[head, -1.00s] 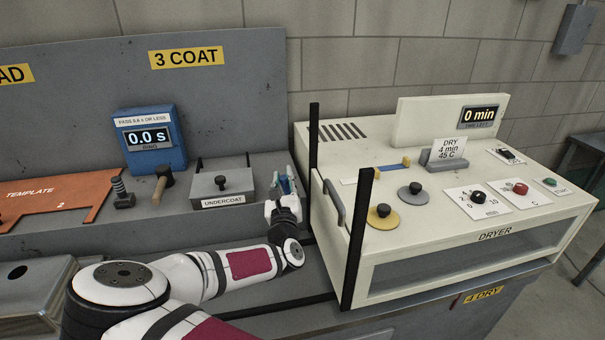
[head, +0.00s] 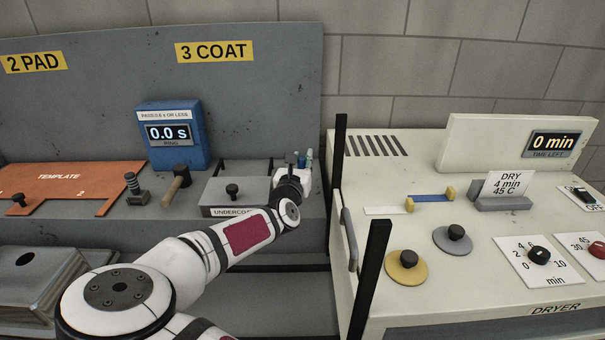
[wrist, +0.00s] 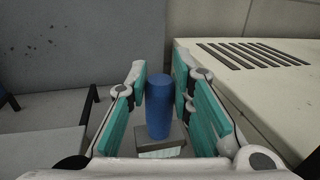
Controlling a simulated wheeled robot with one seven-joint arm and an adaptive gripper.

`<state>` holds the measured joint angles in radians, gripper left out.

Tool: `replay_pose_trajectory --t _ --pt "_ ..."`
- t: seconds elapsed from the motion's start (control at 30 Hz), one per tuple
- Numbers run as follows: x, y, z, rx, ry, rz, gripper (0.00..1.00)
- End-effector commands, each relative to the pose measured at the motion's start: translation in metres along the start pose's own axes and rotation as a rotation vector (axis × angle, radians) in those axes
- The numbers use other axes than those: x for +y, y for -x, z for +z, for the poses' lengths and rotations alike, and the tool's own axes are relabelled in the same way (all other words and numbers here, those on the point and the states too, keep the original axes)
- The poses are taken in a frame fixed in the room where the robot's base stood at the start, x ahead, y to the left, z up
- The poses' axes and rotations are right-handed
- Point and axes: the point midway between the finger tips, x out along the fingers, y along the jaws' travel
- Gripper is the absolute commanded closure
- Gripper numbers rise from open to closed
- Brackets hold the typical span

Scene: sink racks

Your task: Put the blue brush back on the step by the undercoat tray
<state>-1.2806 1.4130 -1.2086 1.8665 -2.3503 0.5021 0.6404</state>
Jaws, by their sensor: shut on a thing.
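The blue brush (wrist: 158,105) stands roughly upright between my gripper's teal finger pads in the wrist view. A grey block with a pale lower edge shows at its lower end; I cannot tell whether that is the brush head. My gripper (wrist: 160,82) is shut on the brush. In the head view my gripper (head: 293,172) is at the right end of the undercoat tray (head: 225,197), over the grey step (head: 145,229). The wrist partly hides the tray's right end and most of the brush. I cannot tell whether the brush touches the step.
The cream dryer (head: 400,215) stands close on the right, with a black post (head: 339,150) between. The grey back panel (head: 260,95) rises behind.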

Motion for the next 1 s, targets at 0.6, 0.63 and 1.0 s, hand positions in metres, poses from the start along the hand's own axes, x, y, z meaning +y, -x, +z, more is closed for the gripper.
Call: replay_pose_trajectory --t 0.6,0.63,1.0 --pt "0.001 0.0 -0.041 -0.001 0.0 0.001 1.0" --pt "0.001 0.0 -0.041 -0.001 0.0 0.001 1.0" --pt "0.001 0.0 -0.042 0.0 0.0 0.0 0.59"
